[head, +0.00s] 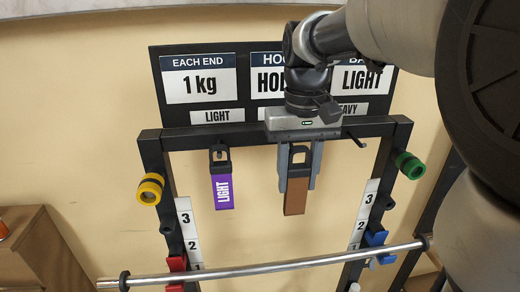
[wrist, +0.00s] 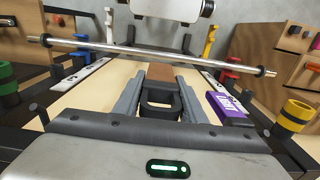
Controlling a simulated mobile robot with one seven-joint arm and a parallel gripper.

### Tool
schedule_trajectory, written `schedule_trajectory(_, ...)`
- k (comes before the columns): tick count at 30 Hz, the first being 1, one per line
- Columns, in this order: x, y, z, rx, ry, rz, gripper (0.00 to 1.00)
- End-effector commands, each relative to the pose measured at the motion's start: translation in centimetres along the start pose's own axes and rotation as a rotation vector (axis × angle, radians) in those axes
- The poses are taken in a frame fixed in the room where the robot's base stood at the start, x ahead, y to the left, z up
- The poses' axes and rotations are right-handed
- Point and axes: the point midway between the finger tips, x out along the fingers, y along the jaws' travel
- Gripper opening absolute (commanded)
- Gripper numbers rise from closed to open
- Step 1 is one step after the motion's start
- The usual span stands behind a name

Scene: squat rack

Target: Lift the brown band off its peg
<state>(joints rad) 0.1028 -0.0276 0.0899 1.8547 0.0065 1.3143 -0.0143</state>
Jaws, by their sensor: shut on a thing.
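The brown band (head: 296,196) hangs below the rack's top bar, with a black loop handle at its upper end. My gripper (head: 298,184) reaches down over it with one grey finger on each side, shut on the band. In the wrist view, my gripper (wrist: 160,82) has its fingers along both sides of the black loop, and the brown strap (wrist: 160,72) lies beyond. The peg at the brown band is hidden behind my gripper body in the head view. I cannot tell whether the loop is still on it.
A purple LIGHT band (head: 223,188) hangs to the left, close to my gripper. A bare peg (head: 355,140) sticks out at right. A metal barbell (head: 270,266) spans the rack below. Yellow (head: 149,190) and green (head: 409,165) rings sit on the uprights. A sign board (head: 200,78) stands behind.

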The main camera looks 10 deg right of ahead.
Motion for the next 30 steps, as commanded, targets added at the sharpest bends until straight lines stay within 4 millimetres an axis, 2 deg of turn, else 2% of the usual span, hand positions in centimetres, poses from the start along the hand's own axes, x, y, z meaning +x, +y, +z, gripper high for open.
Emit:
schedule_trajectory(16, 0.0, 0.0, 5.3, 0.0, 0.002, 0.0, 0.14)
schedule_trajectory(30, 0.0, 0.0, 5.7, 0.0, 0.0, 0.0, 0.14)
